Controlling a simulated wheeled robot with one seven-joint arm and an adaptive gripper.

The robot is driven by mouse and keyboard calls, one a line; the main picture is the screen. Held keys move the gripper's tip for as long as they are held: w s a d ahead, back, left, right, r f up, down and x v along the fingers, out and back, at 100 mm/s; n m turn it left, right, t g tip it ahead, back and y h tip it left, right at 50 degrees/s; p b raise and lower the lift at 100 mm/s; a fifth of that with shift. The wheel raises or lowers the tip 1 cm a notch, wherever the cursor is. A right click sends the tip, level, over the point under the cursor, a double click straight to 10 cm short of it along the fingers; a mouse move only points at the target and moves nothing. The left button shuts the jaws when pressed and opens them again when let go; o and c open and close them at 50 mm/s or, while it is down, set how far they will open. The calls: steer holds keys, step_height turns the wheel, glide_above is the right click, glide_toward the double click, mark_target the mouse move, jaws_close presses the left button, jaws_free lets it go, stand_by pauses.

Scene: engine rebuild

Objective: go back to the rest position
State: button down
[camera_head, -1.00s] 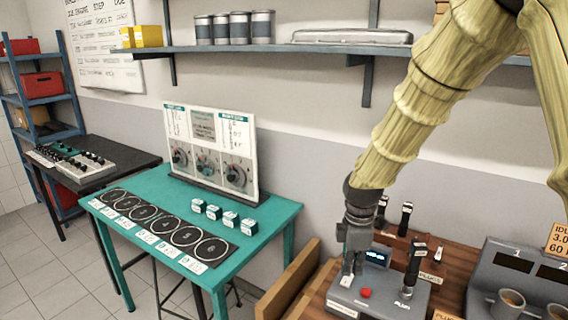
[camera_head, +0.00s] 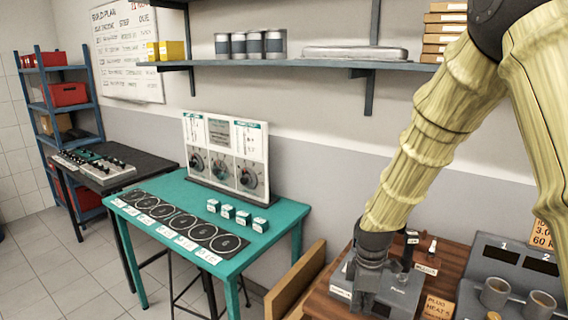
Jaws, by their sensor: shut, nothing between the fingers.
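My gripper (camera_head: 376,295) is at the lower right, at the end of my yellow-green arm, which comes down from the top right. It points down over a grey instrument box (camera_head: 402,290) on the wooden bench (camera_head: 328,296). The gripper hides much of that box, including its display. The fingers are hard to make out from this angle, but they look closed, with nothing seen in them. I cannot tell whether the tips touch the box.
A teal table (camera_head: 180,190) with a numbered black mat (camera_head: 178,222), small boxes and a dial panel (camera_head: 225,158) stands left of the bench. A shelf (camera_head: 330,64) runs along the wall behind my arm. A grey holder with cups (camera_head: 510,275) stands right of the gripper.

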steer(key=s+d+f+m, duration=0.1)
steer(key=s+f+m, duration=0.3)
steer(key=s+f, duration=0.6)
steer(key=s+f+m, duration=0.4)
steer(key=s+f, duration=0.3)
steer(key=f, duration=0.7)
steer(key=s+d+f+m, duration=0.1)
steer(key=s+f+m, duration=0.3)
steer(key=s, duration=0.5)
steer(key=s+d+f+m, duration=0.1)
steer(key=s+f+m, duration=0.3)
steer(key=s, duration=0.5)
steer(key=shift+s+f+b, duration=0.25)
steer(key=shift+f+b, duration=0.1)
